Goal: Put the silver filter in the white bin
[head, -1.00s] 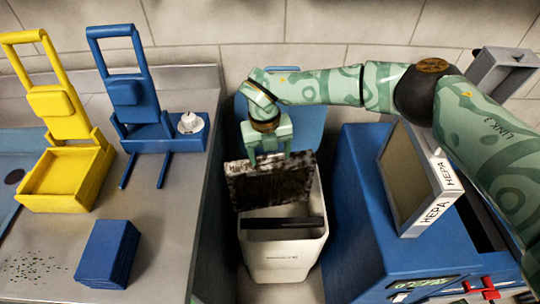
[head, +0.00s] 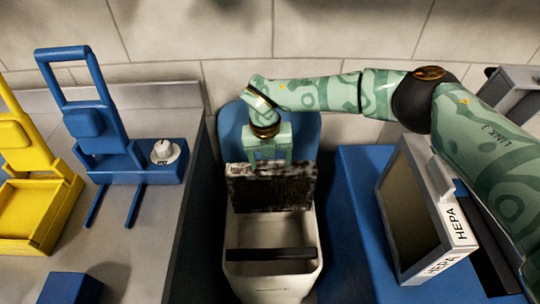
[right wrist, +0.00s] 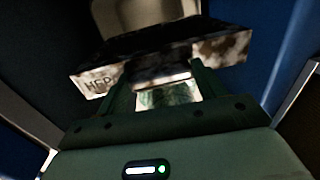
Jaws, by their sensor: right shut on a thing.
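The silver filter (head: 270,192), its frame and face smeared with dark grime, hangs upright in my right gripper (head: 269,160). In the right wrist view my right gripper (right wrist: 163,85) is shut on the edge of the filter (right wrist: 225,50), and part of a HEPA label shows there. The white bin (head: 272,270) stands on the floor below, with a dark bar across its opening. The filter is over the back part of the bin's mouth; its lower edge overlaps the opening in the picture, and I cannot tell how deep it is. My left gripper is not in view.
A cleaner framed HEPA filter (head: 455,255) stands on the blue cabinet (head: 350,240) at right. A blue panel (head: 308,128) is behind the bin. At left a metal bench (head: 140,230) carries a blue forklift-like holder (head: 100,130) and a yellow one (head: 40,215).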

